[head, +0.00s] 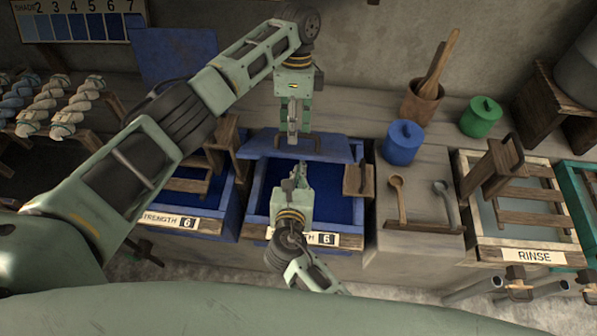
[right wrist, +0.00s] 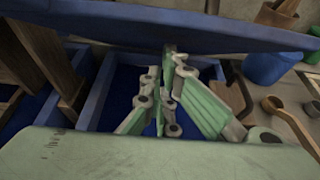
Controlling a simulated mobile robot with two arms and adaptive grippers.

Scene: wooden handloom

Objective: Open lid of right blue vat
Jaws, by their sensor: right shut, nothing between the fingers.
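The right blue vat (head: 251,208) stands in the middle of the head view, with dark blue liquid inside. Its blue lid (head: 335,148) is partly raised at the back of the vat. In the right wrist view the lid (right wrist: 120,20) crosses the top as a tilted slab. My right gripper (head: 299,168) is shut and empty over the vat opening. In the wrist view its fingertips (right wrist: 172,52) are at the lid's lower edge; contact is unclear. My left gripper (head: 292,140) points down in front of the lid; its finger gap is unclear.
Another blue vat (head: 229,212) stands to the left; a blue panel (head: 178,55) leans on the wall behind. A wooden block (head: 359,180) sits at the right vat's right side. A blue jar (head: 402,145), green jar (head: 481,118), ladles (head: 397,187) and a rinse vat (head: 480,216) are to the right.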

